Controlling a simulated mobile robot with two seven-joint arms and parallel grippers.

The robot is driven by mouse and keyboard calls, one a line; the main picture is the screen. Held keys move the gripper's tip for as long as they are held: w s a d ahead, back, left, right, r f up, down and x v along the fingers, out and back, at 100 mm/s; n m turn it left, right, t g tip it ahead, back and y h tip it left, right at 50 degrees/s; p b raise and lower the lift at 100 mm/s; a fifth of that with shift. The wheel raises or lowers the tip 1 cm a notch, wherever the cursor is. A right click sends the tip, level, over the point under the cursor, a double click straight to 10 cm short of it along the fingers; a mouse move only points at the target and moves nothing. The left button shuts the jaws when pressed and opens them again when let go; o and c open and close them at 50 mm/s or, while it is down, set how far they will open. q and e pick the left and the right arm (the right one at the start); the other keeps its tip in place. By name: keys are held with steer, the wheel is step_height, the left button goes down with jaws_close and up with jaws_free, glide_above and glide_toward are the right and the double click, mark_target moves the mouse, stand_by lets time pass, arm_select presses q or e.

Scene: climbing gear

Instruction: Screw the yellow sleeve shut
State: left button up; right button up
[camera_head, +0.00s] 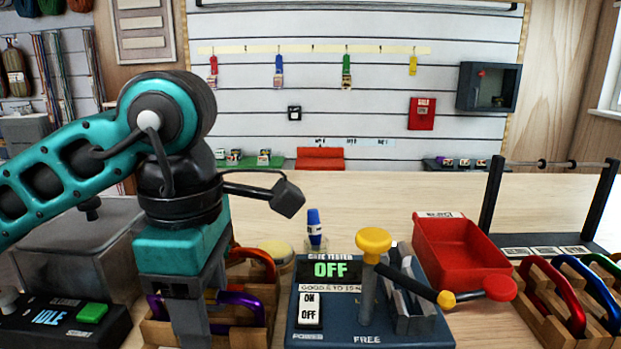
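I cannot make out a yellow sleeve for certain. My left gripper (188,310) points down over the wooden rack at lower left, beside a purple carabiner (242,304). Its fingertips run to the lower edge of the picture, so its opening is not clear. A dark red carabiner (257,260) stands behind in the same rack, partly hidden by my arm. A second wooden rack at right holds a red carabiner (556,292), a blue one (598,285) and a green one (606,264). My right gripper is not in view.
The gate tester (340,338) reads OFF and carries a yellow knob (374,241) and a red-tipped lever (499,288). A cleaner box (55,325) reads IDLE at left.

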arm_select(q)
steer(key=shift+r, duration=0.1)
steer(key=shift+r+p, duration=1)
steer(key=shift+r, duration=0.35)
steer(key=shift+w, duration=0.6)
steer(key=shift+f+b, duration=1.4)
steer(key=shift+f, duration=0.15)
steer(key=shift+r, duration=0.1)
steer(key=shift+s, duration=0.65)
